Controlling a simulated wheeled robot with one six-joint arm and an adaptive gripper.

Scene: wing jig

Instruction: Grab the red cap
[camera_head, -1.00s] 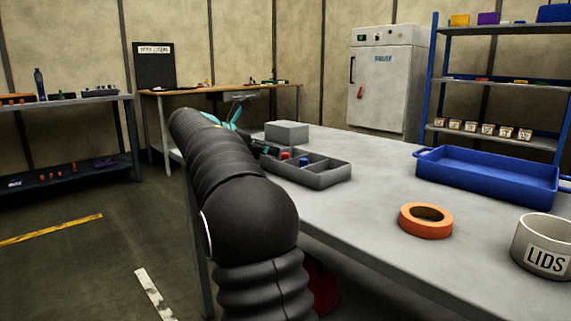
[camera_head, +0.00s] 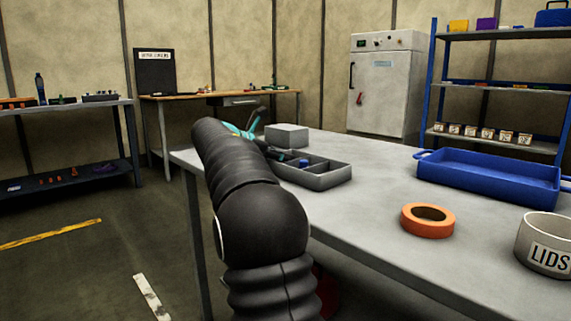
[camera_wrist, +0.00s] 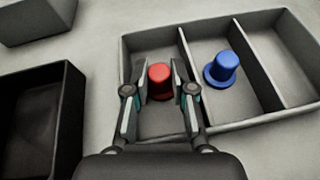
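The red cap (camera_wrist: 160,80) stands in the left compartment of the grey divided tray (camera_wrist: 215,133) in the wrist view. My gripper (camera_wrist: 160,88) is over that compartment, open, with one finger on each side of the cap. The fingers partly hide the cap's lower edges, and I cannot tell whether they touch it. In the head view the red cap is hidden behind my arm and gripper. The tray (camera_head: 322,180) shows there on the grey table.
A blue cap (camera_wrist: 223,67) stands in the tray's middle compartment; the right compartment looks empty. A grey box (camera_head: 287,135) stands behind the tray. A blue tray (camera_head: 487,180), an orange ring (camera_head: 428,233) and a LIDS container (camera_head: 547,258) are to the right.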

